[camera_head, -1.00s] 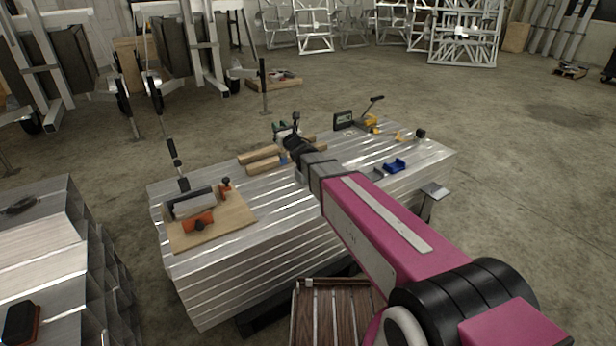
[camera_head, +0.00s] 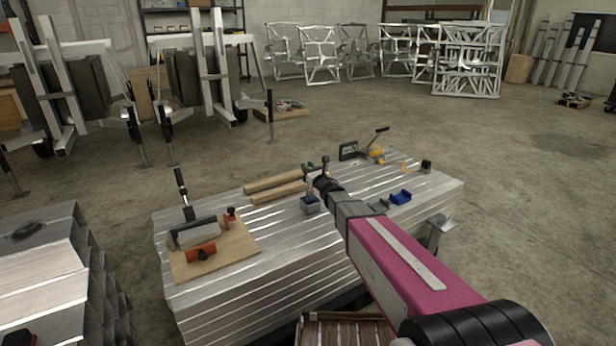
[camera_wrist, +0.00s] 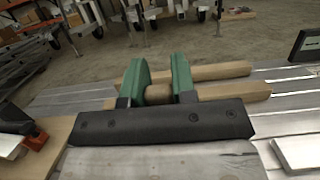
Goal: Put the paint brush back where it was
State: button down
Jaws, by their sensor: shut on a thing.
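My gripper (camera_head: 316,170) is over the aluminium stack, at the right ends of two wooden bars (camera_head: 275,192). In the wrist view its two green fingers (camera_wrist: 158,82) are shut on a short brown wooden piece, which I take for the handle of the paint brush (camera_wrist: 158,94). The rest of the brush is hidden by the dark gripper body. A small grey box with blue at its top (camera_head: 310,205) stands just below the gripper in the head view. I cannot tell whether the blue is part of the brush.
The ribbed aluminium stack (camera_head: 240,285) bears a wooden board (camera_head: 240,243) with orange-handled tools at left. At right are a blue holder (camera_head: 400,197), a dark display (camera_head: 348,151) and a yellow tool (camera_head: 376,152). Bare metal lies between the board and the grey box.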

jog(key=shift+f, duration=1.95)
jog(key=c, duration=0.9)
grip_release()
jog(key=shift+c, duration=0.2)
